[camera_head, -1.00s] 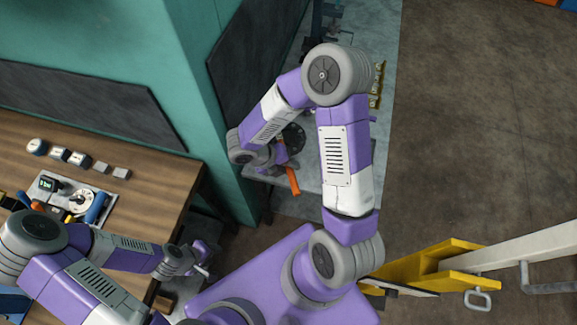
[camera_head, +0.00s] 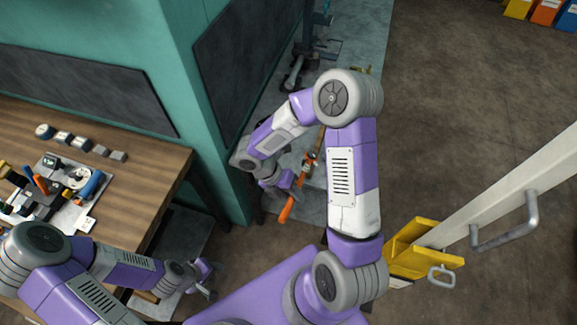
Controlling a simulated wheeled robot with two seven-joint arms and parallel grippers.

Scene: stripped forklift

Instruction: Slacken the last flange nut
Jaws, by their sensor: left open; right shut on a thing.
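My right gripper (camera_head: 290,186) is shut on an orange-handled tool (camera_head: 287,208), beyond the teal wall corner. The handle's lower end sticks out below the jaws, and the arm hides part of the tool. My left gripper (camera_head: 210,280) is open, low beside the wooden bench, with nothing visible between its fingers. I cannot make out a flange nut in this view.
The wooden bench (camera_head: 150,170) at left carries several small blocks and a tray of tools (camera_head: 78,213). A teal wall (camera_head: 180,95) stands between it and the grey floor strip. A yellow bracket (camera_head: 425,258) and white beam (camera_head: 520,190) stand at right. Open floor (camera_head: 450,100) lies beyond.

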